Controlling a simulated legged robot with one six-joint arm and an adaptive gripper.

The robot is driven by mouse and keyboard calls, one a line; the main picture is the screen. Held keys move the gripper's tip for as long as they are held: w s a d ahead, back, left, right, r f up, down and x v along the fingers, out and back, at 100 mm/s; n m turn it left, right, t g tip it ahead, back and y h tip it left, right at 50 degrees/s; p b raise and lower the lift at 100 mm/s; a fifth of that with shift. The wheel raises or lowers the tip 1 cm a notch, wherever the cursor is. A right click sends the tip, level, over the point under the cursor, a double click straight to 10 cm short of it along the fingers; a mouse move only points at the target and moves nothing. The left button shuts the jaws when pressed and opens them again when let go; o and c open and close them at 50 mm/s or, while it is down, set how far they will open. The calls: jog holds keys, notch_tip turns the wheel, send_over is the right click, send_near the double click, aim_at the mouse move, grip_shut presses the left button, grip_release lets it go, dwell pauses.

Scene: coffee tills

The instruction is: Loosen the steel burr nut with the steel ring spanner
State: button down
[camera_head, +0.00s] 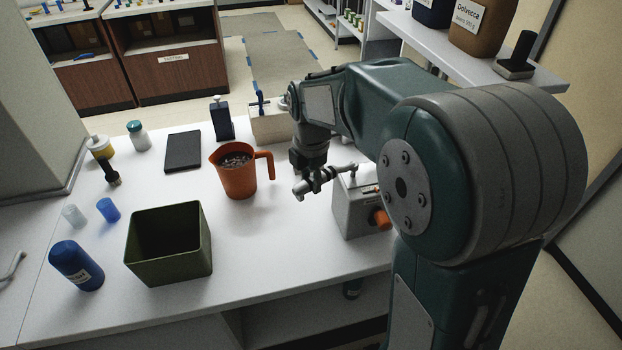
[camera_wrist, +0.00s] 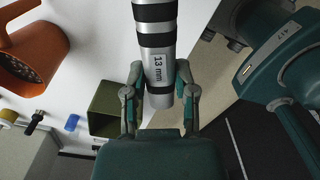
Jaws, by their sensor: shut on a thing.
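My gripper (camera_head: 314,184) is shut on the steel ring spanner (camera_wrist: 155,58), whose handle has black bands and a "13 mm" label. In the wrist view the handle lies between both fingers (camera_wrist: 160,88) and runs out of the top edge. In the head view the steel spanner (camera_head: 345,168) reaches right from the gripper, over the top of a grey box-shaped machine (camera_head: 352,212) with an orange knob. I cannot make out the steel burr nut or whether the ring is around it.
An orange jug (camera_head: 238,180) with dark contents stands just left of my gripper. An open green bin (camera_head: 168,270) and a blue bottle (camera_head: 76,266) stand at the front left. A dark flat pad (camera_head: 183,152) lies behind. The counter between bin and machine is clear.

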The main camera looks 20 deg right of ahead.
jog(key=shift+f, duration=0.95)
jog(key=shift+s+d+n, duration=3.45)
jog(key=shift+d+n, duration=0.15)
jog(key=shift+n, duration=1)
jog(key=w+a+m, duration=0.3)
jog(key=m, duration=0.1)
jog(key=w+a+m, duration=0.4)
jog(key=m, duration=0.1)
jog(key=shift+a, duration=0.15)
